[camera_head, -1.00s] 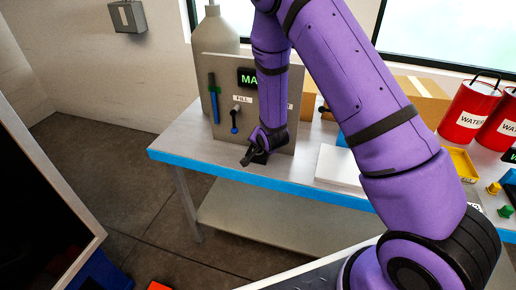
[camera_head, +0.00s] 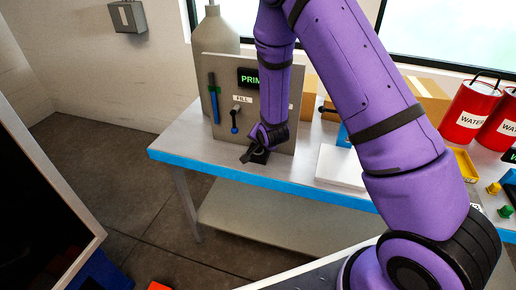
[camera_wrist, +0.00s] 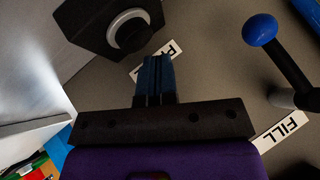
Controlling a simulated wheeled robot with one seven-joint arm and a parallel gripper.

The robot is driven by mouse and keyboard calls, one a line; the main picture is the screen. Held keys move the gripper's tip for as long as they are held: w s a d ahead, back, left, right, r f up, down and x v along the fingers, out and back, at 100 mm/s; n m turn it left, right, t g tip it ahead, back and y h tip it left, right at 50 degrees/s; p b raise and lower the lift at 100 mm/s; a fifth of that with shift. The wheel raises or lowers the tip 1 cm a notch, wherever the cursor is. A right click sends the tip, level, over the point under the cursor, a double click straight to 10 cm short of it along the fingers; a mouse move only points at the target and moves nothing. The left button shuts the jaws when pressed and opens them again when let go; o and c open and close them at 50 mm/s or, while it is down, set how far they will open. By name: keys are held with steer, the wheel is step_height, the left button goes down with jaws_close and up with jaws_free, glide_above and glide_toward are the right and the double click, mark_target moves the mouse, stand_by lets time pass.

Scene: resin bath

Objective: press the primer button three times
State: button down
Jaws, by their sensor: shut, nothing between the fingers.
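The primer button (camera_wrist: 132,37) shows in the wrist view as a dark round cap with a pale ring on a black box. Beside it is a white label (camera_wrist: 170,48) starting "PR", partly hidden by my fingers. In the head view the black box (camera_head: 261,157) sits low on the grey panel (camera_head: 225,135), partly behind my gripper (camera_head: 247,156). In the wrist view my gripper (camera_wrist: 155,60) is shut and empty, its tips close beside the button; I cannot tell whether they touch. A display (camera_head: 249,80) reads "PRIM", its right part hidden by my arm.
A blue-knobbed lever (camera_wrist: 262,32) by the FILL label (camera_wrist: 285,132) stands close to my gripper. A blue-and-green gauge tube (camera_head: 214,98) is left of it. A white block (camera_head: 340,166) and red WATER cans (camera_head: 468,112) stand right on the table. The table's front left is clear.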

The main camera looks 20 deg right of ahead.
steer(key=shift+r, duration=0.15)
steer(key=shift+r, duration=2.5)
steer(key=shift+r, duration=0.3)
step_height(320, 180, up, 13)
steer(key=n+g, duration=0.1)
steer(key=n, duration=0.1)
glide_above(260, 148)
steer(key=s+d, duration=0.2)
steer(key=s, duration=0.3)
steer(key=s+d+r+n+g, duration=0.1)
steer(key=s+d+r+n, duration=0.1)
steer(key=s+r, duration=0.8)
steer(key=s+d+r+n+g, duration=0.1)
steer(key=s+r, duration=0.4)
steer(key=s, duration=0.6)
steer(key=s+d+r+n+g, duration=0.1)
steer(key=s+r+n, duration=0.3)
steer(key=s, duration=0.7)
steer(key=shift+r, duration=0.45)
steer(key=shift+s+d, duration=0.1)
